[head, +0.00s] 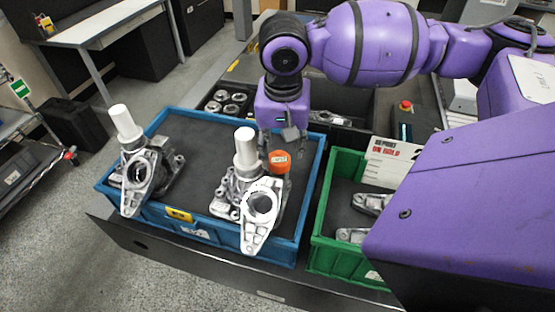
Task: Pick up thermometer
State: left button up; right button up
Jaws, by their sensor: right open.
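I cannot make out a thermometer for certain. My right gripper (279,148) points down over the right part of the blue tray (313,185), with its fingers open. An orange-topped round object (279,163) with a pale label stands right below and beside the fingers; whether they touch it is unclear. Next to it a grey metal casting (259,209) with a white cylinder (246,148) upright on it stands in the tray. A second such casting (138,180) with a white cylinder (125,122) stands at the tray's left. My left gripper is not in view.
A green bin (321,222) with metal parts and a card with red lettering (393,162) stands to the right. Behind the tray is a dark box with round metal parts (225,101). The back middle of the blue tray is clear. A white table (103,27) stands far left.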

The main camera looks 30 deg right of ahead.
aim_at(281, 158)
jog(key=f, duration=0.2)
jog(key=w+f, duration=0.1)
jog(key=f, duration=0.1)
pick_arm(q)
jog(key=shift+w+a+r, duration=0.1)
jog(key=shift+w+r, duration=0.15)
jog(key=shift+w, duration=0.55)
pick_arm(e)
jog(key=c, duration=1)
jog(key=shift+r, duration=0.1)
jog(key=shift+r, duration=0.2)
jog(key=r, duration=0.3)
jog(key=shift+s+a+r, duration=0.2)
pick_arm(q)
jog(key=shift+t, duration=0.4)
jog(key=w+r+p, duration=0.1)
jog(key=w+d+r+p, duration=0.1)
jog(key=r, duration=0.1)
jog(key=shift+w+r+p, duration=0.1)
jog(key=shift+p, duration=0.3)
pick_arm(e)
jog(key=s+a+r, duration=0.9)
jog(key=s, duration=0.1)
